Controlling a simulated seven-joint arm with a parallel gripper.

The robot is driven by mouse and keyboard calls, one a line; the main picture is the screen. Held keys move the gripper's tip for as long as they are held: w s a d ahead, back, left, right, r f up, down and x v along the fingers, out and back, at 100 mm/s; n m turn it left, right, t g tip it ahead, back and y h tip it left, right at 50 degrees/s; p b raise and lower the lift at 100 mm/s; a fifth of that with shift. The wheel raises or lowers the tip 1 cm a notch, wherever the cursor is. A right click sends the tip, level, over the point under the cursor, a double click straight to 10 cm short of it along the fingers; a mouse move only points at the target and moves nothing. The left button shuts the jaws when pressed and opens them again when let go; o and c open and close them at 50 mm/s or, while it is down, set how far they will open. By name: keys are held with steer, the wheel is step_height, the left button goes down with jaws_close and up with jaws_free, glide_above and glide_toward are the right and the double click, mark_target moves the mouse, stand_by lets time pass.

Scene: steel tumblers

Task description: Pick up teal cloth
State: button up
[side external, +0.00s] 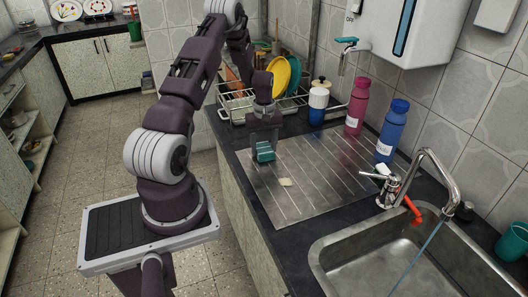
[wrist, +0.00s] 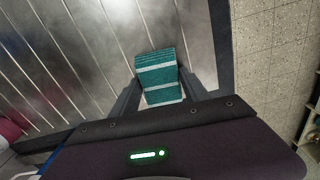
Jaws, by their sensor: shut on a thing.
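The teal cloth (side external: 265,152) is a small folded piece with pale stripes, at the far left part of the steel drainboard. It also shows in the wrist view (wrist: 158,74), between the two fingers. My gripper (side external: 263,146) points down over the drainboard and is shut on the cloth. In the wrist view my gripper (wrist: 160,88) has one finger on each side of it. I cannot tell whether the cloth is touching the drainboard or just above it.
The ribbed drainboard (side external: 310,190) is mostly clear, with a small cream piece (side external: 286,182) on it. A pink bottle (side external: 357,107), a blue bottle (side external: 391,131) and a dish rack (side external: 235,107) with plates stand along the wall. The sink (side external: 400,260) and faucet (side external: 440,180) are at the right.

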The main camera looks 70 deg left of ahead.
mark_target(264, 148)
steer(key=shift+r, duration=0.15)
step_height(264, 148, up, 10)
stand_by(0.3)
